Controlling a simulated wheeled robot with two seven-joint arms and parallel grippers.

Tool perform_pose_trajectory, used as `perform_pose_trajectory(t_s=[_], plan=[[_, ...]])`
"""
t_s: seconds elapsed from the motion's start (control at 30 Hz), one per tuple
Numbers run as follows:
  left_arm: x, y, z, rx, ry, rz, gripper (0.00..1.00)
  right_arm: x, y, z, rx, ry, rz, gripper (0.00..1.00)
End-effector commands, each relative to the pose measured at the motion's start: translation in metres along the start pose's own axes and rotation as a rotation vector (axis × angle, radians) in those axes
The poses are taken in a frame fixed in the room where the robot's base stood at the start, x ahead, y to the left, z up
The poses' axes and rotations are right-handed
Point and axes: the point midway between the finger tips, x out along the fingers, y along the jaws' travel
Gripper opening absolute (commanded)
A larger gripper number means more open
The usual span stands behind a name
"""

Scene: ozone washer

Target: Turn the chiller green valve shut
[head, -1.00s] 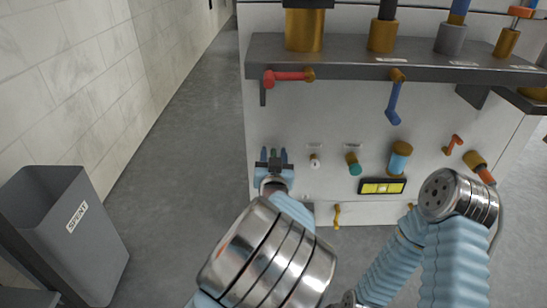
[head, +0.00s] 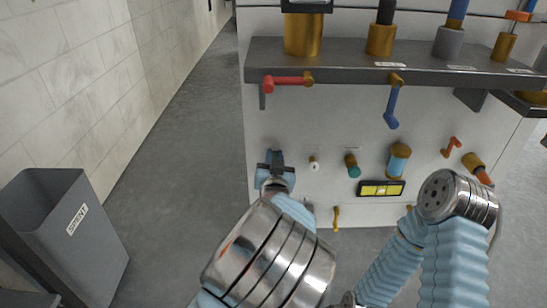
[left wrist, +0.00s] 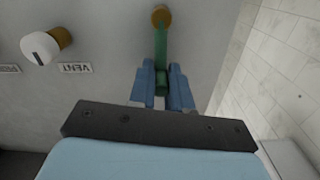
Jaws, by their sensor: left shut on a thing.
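The green valve (left wrist: 161,45) shows in the left wrist view as a green lever hanging from a brass stub on the grey machine panel. My left gripper (left wrist: 162,82) has its blue fingers closed on both sides of the lever's lower part. In the head view my left gripper (head: 271,160) is against the lower left of the panel, and its fingers and wrist hide the green lever there. My right arm shows at the lower right of the head view, but its gripper fingers cannot be seen.
A white knob (left wrist: 40,47) beside a VENT label is near the green lever.

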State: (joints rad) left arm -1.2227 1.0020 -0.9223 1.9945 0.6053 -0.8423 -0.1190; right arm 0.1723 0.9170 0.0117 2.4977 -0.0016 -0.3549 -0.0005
Motion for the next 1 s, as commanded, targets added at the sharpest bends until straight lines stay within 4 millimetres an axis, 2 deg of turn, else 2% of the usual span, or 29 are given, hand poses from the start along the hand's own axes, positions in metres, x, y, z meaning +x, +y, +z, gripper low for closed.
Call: perform_pose_trajectory(t_s=[0.07,0.1,0.27,0.53,0.67,0.77,1.0], plan=[[0.0,0.0,0.0,0.001,0.0,0.001,0.0,0.0,0.0,0.0,0.0,0.0,0.0,0.43],[0.0,0.0,0.0,0.001,0.0,0.001,0.2,0.0,0.0,0.0,0.0,0.0,0.0,0.43],[0.0,0.001,0.0,0.001,0.0,0.001,0.43,0.001,0.0,0.0,0.0,0.0,0.0,0.43],[-0.001,0.001,0.0,0.0,0.0,0.001,0.43,0.0,0.0,0.0,0.0,0.0,0.0,0.43],[-0.011,0.001,-0.001,-0.002,0.0,0.002,0.43,-0.002,-0.001,0.0,0.0,-0.001,0.0,0.43],[-0.029,0.001,-0.001,0.0,-0.001,0.004,0.43,-0.004,-0.002,0.0,0.0,-0.001,0.0,0.43],[-0.089,0.001,-0.001,0.001,-0.002,0.005,0.43,-0.012,-0.005,0.0,-0.001,-0.003,0.0,0.43]])
